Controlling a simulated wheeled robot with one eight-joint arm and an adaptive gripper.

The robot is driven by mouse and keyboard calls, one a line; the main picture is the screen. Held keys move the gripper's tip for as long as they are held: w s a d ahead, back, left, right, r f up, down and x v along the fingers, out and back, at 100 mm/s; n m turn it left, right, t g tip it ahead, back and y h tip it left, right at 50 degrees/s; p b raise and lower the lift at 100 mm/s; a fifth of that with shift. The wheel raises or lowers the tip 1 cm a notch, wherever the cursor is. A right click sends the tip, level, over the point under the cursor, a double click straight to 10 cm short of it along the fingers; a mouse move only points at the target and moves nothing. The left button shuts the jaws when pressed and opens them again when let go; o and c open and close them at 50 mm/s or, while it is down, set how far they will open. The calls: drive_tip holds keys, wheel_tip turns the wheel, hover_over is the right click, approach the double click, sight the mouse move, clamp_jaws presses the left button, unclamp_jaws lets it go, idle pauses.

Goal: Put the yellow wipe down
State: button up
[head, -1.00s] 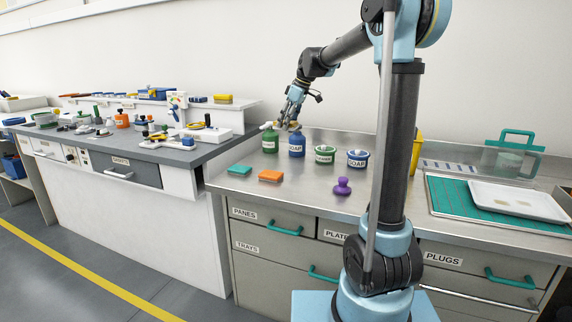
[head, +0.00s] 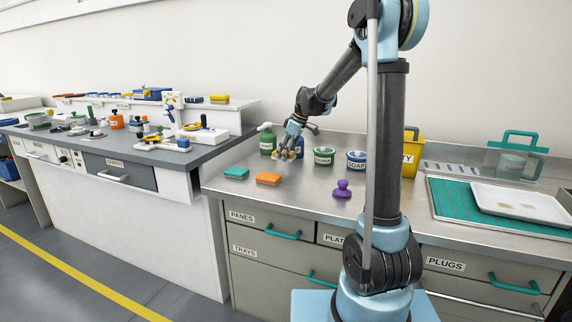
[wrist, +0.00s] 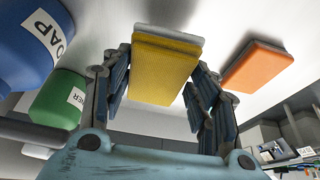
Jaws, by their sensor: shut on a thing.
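The yellow wipe (wrist: 165,72) is a flat yellow pad with a paler layer, held between the two fingers of my gripper (wrist: 155,88) in the wrist view. In the head view, my gripper (head: 289,150) is low over the steel worktop, in front of the blue soap bottle (head: 300,147), which it mostly hides. The yellow wipe (head: 284,156) shows only as a small patch at the fingertips there. I cannot tell whether it touches the worktop. An orange wipe (head: 268,178) and a teal wipe (head: 236,173) lie on the worktop nearer the front edge.
A green bottle (head: 268,142) stands just left of my gripper. A purple knobbed piece (head: 342,189) is nearer the front. Bare steel lies between it and the orange wipe.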

sight(286, 169)
drive_tip(key=shift+f, duration=2.35)
drive_tip(key=shift+f, duration=0.1)
drive_tip(key=o, duration=1.2)
drive_tip(key=shift+f, duration=0.1)
drive_tip(key=v, duration=1.2)
drive_tip(key=shift+r, duration=0.25)
drive_tip(key=shift+s, duration=0.1)
